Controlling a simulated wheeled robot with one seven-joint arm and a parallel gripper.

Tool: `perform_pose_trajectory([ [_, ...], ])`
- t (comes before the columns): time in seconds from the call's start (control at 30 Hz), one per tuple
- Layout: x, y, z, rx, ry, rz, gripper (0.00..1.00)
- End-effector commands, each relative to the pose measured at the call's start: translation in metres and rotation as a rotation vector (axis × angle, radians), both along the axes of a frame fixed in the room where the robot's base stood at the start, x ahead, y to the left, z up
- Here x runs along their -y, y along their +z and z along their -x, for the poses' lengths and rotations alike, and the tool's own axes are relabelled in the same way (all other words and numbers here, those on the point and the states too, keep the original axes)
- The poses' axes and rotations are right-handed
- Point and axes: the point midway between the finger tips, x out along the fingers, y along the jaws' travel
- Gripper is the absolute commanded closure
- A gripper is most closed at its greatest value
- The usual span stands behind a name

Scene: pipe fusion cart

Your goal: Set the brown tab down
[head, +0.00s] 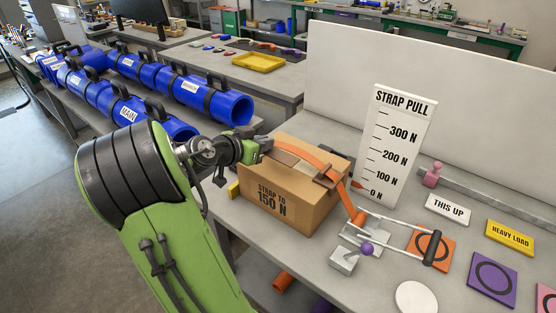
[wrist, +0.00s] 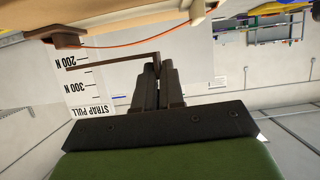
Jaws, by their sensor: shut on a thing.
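My gripper (wrist: 158,82) is shut on the thin brown tab (wrist: 110,61), which sticks out to the left of the fingertips in the wrist view. In the head view my gripper (head: 262,147) is at the back left top edge of the cardboard box (head: 285,208), and the brown tab (head: 284,157) shows over the box top, beside the orange strap (head: 300,152). I cannot tell whether the tab touches the box. The strap runs over the box, past a brown corner piece (head: 329,179), down to a metal tensioner (head: 378,232) with a black handle.
Blue pipes (head: 175,88) lie at left.

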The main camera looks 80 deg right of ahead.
Motion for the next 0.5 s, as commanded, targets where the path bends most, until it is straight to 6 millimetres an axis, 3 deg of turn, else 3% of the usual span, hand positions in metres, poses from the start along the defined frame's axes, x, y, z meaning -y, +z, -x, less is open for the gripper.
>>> perform_pose_trajectory([
  [0.03, 0.000, -0.012, 0.000, -0.002, -0.001, -0.001, 1.00],
  [0.3, 0.000, -0.053, 0.001, -0.003, -0.002, 0.000, 1.00],
  [0.5, 0.000, -0.055, 0.000, 0.002, -0.001, 0.003, 1.00],
])
